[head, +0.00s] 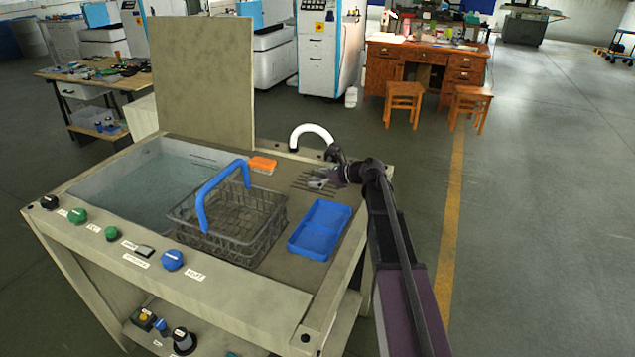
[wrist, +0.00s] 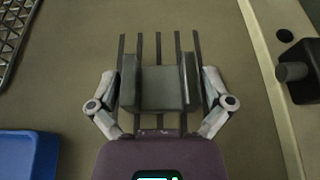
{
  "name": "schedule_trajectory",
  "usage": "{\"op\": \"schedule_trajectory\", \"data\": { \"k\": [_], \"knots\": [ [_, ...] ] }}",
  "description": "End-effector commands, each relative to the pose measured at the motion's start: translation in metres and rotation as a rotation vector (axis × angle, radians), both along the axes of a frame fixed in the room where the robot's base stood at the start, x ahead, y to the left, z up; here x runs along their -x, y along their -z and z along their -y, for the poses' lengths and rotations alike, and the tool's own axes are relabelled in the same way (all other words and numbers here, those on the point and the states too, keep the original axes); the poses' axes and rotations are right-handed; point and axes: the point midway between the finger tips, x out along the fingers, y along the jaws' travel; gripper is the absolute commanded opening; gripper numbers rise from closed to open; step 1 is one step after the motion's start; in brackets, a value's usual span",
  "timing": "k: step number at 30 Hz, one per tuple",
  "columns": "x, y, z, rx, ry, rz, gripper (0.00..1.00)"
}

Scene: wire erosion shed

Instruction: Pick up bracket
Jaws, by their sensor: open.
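The bracket (wrist: 158,88) is a grey metal channel-shaped piece with a raised wall at each side, seen in the wrist view. It lies over several dark parallel slots in the bench top. My gripper (wrist: 160,92) is open, with one finger on each side of the bracket. The fingers are close to its side walls; I cannot tell whether they touch. In the head view my gripper (head: 318,181) is low over the slotted area, and the bracket is small and partly hidden there.
A blue tray (head: 331,207) lies in front of my gripper. An orange block (head: 262,164) and a white curved pipe (head: 312,130) are behind.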

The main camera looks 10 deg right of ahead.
Motion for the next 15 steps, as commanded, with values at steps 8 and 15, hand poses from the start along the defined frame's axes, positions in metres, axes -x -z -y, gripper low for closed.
{"op": "schedule_trajectory", "data": {
  "k": [8, 15],
  "knots": [
    [0.0002, 0.0000, -0.0005, 0.000, -0.001, 0.000, 1.00],
    [0.0002, 0.0001, -0.0007, 0.000, -0.001, 0.000, 0.29]
  ]
}}
